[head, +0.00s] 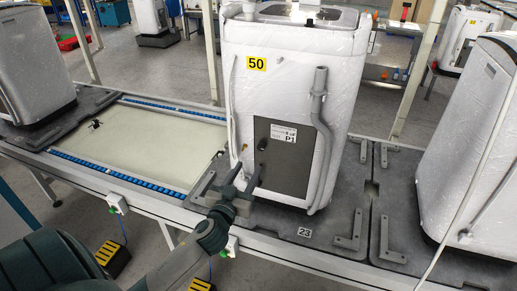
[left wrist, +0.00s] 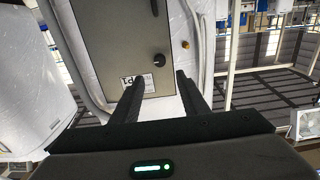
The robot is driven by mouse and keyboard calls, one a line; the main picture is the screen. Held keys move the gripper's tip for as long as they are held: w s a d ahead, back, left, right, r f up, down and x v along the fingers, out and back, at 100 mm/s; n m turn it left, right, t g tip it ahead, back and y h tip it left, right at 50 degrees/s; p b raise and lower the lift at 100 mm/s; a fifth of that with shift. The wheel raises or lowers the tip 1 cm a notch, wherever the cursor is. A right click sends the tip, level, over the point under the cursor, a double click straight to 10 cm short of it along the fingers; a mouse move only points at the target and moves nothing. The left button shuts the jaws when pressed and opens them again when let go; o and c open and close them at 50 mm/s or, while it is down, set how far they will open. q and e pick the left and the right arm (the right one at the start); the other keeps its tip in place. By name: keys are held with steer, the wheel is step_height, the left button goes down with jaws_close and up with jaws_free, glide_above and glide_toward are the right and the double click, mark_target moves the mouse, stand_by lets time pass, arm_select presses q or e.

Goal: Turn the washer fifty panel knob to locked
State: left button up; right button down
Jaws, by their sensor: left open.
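The washer (head: 285,85) carries a yellow "50" label and stands upright, wrapped in clear film. Its dark grey panel (head: 290,170) bears a white P1 sticker and also shows in the left wrist view (left wrist: 115,45). The black knob (head: 262,143) sits on the panel to the left of the sticker; it also shows in the left wrist view (left wrist: 159,60), just beyond and between the fingertips. My left gripper (head: 249,170) is open and empty in front of the panel's lower left. It also shows in the left wrist view (left wrist: 159,83). My right gripper is not in view.
A grey hose (head: 322,135) runs down the washer right of the panel. Other washers stand left (head: 32,65) and right (head: 480,150) on the line. Metal corner brackets (head: 348,232) lie on the dark base plate. An empty pale conveyor section (head: 150,140) is to the left.

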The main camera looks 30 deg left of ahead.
mark_target(260, 148)
arm_select(q)
steer(key=p+x, duration=0.2)
steer(key=x, duration=0.8)
steer(key=shift+w+p, duration=0.3)
steer(key=shift+w, duration=0.1)
jaws_close()
